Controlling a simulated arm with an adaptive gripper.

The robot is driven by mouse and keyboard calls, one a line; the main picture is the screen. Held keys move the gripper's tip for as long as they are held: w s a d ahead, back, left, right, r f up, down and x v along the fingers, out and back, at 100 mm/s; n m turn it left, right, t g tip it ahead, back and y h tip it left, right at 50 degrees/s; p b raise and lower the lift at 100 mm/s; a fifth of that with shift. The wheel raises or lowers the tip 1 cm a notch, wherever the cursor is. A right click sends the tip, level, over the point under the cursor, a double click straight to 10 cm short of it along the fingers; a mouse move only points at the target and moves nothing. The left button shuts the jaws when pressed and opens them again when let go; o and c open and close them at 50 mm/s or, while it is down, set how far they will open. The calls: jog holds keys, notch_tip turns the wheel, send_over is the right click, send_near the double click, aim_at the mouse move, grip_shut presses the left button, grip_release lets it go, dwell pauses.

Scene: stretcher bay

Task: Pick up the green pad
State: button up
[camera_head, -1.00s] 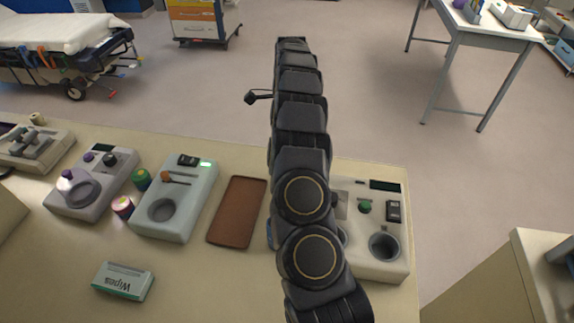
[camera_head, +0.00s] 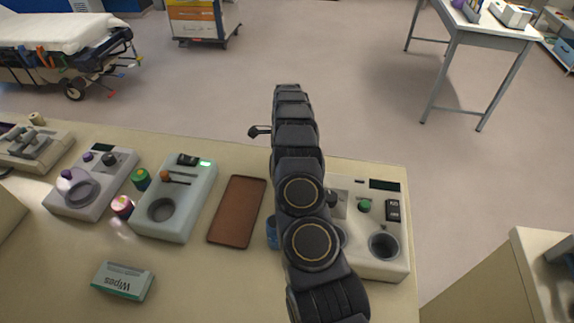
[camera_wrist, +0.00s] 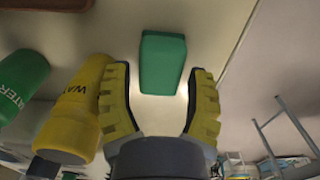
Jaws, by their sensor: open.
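The green pad (camera_wrist: 163,60) is a small rounded block on a pale surface in the wrist view. My gripper (camera_wrist: 162,78) has yellow ribbed fingers spread open on either side of the pad's near part, as seen from the wrist. Clear gaps show between the pad and both fingers, and the gripper holds nothing. How far the fingertips are from the surface, I cannot tell. In the head view I cannot make out the pad or the fingers; my arm covers part of the counter.
In the wrist view, a yellow bottle (camera_wrist: 72,112) stands close by the left finger, with a green bottle (camera_wrist: 20,78) further left. The head view shows a brown tray (camera_head: 237,212), a blue item (camera_head: 272,232) beside my arm, a wipes box (camera_head: 123,281) and several devices on the counter.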

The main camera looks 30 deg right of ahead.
jog(key=shift+f, duration=0.45)
jog(key=c, duration=0.6)
jog(key=shift+c, duration=0.2)
